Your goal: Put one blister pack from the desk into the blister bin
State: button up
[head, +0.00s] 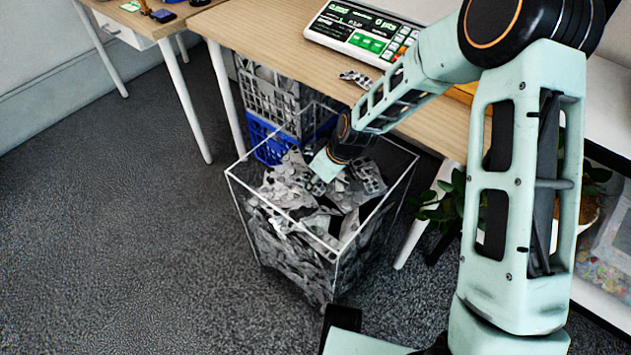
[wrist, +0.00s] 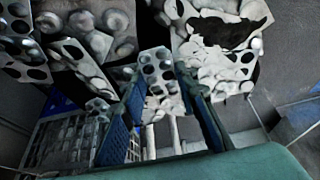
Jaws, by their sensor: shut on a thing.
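The blister bin (head: 236,200) is a clear, white-edged box on the floor beside the desk (head: 270,30), heaped with silvery blister packs (head: 290,190). My gripper (head: 318,183) points down into the bin's open top, close to the heap. In the wrist view my gripper (wrist: 158,78) is shut on a small grey blister pack (wrist: 156,62) with dark round pockets, held between the blue-padded fingers. Packs of the heap show behind it, and I cannot tell whether the held pack touches them. Another blister pack (head: 355,78) lies on the desk.
A scale with a green display (head: 365,32) stands on the desk. A grey crate (head: 268,100) and a blue crate (head: 270,140) stand behind the bin. A plant (head: 445,205) is right of it. Open carpet (head: 120,250) lies to the left.

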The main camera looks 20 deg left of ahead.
jog(key=shift+f, duration=0.15)
jog(key=o, duration=0.6)
jog(key=shift+o, duration=0.2)
jog(key=shift+r, duration=0.25)
jog(key=p+v, duration=0.4)
jog(key=v, duration=0.8)
jog(key=shift+f, duration=0.1)
